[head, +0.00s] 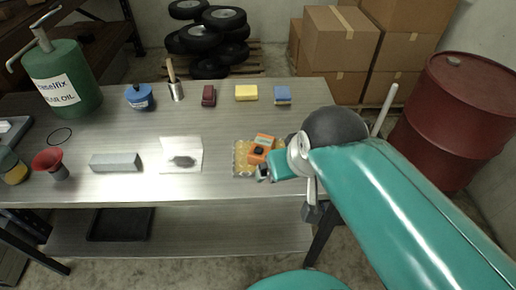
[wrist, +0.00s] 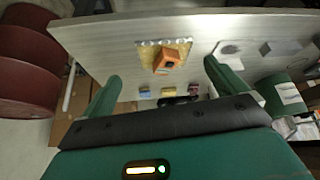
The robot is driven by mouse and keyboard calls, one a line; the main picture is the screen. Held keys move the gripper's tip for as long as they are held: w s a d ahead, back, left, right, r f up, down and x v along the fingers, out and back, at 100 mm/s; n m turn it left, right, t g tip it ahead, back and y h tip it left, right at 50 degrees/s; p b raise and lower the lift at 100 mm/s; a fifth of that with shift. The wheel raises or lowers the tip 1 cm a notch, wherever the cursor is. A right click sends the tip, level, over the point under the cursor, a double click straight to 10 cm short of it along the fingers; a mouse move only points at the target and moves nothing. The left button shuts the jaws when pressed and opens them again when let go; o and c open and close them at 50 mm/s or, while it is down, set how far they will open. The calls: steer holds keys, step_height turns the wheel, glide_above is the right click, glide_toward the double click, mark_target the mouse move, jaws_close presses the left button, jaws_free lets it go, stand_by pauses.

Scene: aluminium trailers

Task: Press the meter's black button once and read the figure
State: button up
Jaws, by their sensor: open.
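The orange meter (head: 264,142) lies on a yellowish, bumpy pad (head: 241,158) on the metal workbench. Its round black button (head: 258,151) faces up. The meter (wrist: 163,58) and pad (wrist: 181,47) also show in the wrist view, ahead of my open fingers. No figure can be read on the meter in either view. My gripper (head: 268,172) is at the near right of the meter in the head view, partly hidden by my arm. In the wrist view my gripper (wrist: 165,82) has its two green fingers wide apart with nothing between them.
Yellow (head: 246,92), blue (head: 282,94) and dark red (head: 209,95) blocks stand behind the meter. A white sheet with a dark smear (head: 183,143) and a grey bar (head: 115,162) lie left. A red drum (head: 455,115) and cardboard boxes (head: 340,40) stand beyond the bench.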

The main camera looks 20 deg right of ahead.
jaws_close()
stand_by(1.5)
